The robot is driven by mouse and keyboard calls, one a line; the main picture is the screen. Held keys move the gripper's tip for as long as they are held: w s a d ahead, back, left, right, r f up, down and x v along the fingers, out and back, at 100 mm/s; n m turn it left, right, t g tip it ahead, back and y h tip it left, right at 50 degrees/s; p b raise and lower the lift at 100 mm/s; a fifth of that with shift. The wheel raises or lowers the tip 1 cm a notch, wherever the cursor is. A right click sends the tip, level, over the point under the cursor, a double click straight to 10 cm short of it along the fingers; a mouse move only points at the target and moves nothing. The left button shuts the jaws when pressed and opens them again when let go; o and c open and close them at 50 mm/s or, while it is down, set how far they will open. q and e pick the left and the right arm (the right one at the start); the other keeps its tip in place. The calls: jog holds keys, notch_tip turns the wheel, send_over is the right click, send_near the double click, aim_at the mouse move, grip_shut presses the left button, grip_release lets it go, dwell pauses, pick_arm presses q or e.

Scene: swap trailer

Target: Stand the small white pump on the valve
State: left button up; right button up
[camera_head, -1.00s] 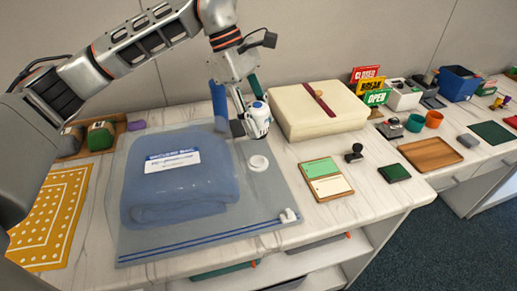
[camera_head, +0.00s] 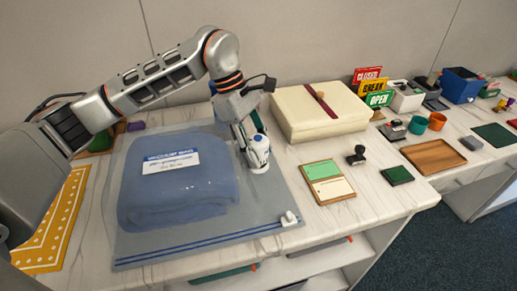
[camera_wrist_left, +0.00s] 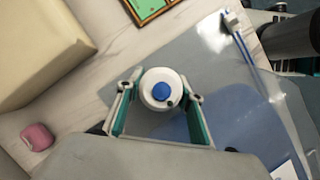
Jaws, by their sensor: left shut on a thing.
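The small white pump (camera_head: 259,153) has a blue button on top and stands upright in the head view, over the place of the white valve on the clear vacuum bag (camera_head: 290,238). The valve is hidden under or behind the pump; I cannot tell whether the two touch. My left gripper (camera_head: 246,147) is shut on the pump from behind. In the left wrist view the pump (camera_wrist_left: 161,91) sits between the teal-sided fingers of my left gripper (camera_wrist_left: 158,98), seen from above.
A folded blue textile (camera_head: 175,197) fills the bag to the left. A cream box (camera_head: 318,115) stands behind right. A green and cream card board (camera_head: 327,181) and a stamp (camera_head: 357,155) lie to the right. A white slider (camera_head: 289,218) sits at the bag's front edge.

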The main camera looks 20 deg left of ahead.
pick_arm(q)
jog(key=shift+f, duration=0.1)
jog(key=o, duration=1.3)
jog(key=shift+c, duration=0.2)
jog(key=p+v, duration=0.1)
jog(key=v, duration=1.1)
